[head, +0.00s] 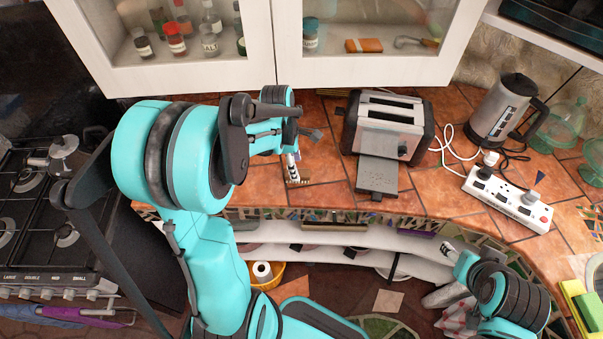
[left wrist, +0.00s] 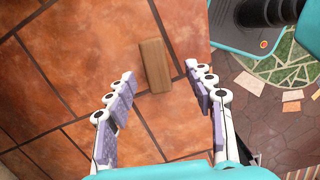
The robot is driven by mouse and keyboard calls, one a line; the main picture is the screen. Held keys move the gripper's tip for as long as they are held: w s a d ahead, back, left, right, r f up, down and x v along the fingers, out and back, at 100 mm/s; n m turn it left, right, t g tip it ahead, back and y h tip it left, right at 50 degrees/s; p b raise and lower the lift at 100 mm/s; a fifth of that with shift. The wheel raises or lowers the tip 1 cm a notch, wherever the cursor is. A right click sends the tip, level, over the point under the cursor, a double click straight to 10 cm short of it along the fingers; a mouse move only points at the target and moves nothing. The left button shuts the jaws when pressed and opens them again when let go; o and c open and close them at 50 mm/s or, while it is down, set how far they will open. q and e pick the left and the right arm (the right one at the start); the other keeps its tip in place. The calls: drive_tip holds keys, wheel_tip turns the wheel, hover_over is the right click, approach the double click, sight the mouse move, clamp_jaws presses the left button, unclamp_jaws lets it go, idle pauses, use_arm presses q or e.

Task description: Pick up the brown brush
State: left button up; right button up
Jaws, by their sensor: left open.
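The brown brush shows in the left wrist view as a plain wooden block (left wrist: 154,65) lying on the orange tiles near the counter edge. My left gripper (left wrist: 161,73) is open, with one finger on each side of the brush's near end. No finger visibly touches it, and its underside is hidden. In the head view my left gripper (head: 293,171) points down over the counter, left of the toaster; I cannot make out the brush clearly there. My right gripper (head: 449,249) is at the lower right, below the counter edge, too small to tell its opening.
The toaster (head: 386,128) stands right of my left gripper. A kettle (head: 506,110) and a white power strip (head: 507,199) are farther right. A stove (head: 45,215) is at the left. Wall cabinets (head: 362,70) hang above. Bare tiles lie left of the brush.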

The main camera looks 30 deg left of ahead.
use_arm(q)
drive_tip(key=f, duration=0.1)
drive_tip(key=f+b, duration=0.1)
drive_tip(key=f, duration=0.3)
drive_tip(key=shift+w+d+f+b, duration=0.1)
drive_tip(key=shift+w+d+b, duration=0.05)
drive_tip(key=shift+w+b, duration=0.25)
clamp_jaws()
drive_tip(key=shift+r, duration=0.2)
drive_tip(key=shift+r, duration=0.3)
drive_tip(key=r, duration=0.1)
drive_tip(key=r+p, duration=0.2)
drive_tip(key=r, duration=0.1)
drive_tip(key=shift+d, duration=0.3)
drive_tip(key=d+r+p, duration=0.2)
drive_tip(key=d+r, duration=0.4)
drive_tip(key=d, duration=0.5)
drive_tip(key=shift+w, duration=0.3)
drive_tip(key=shift+r, duration=0.1)
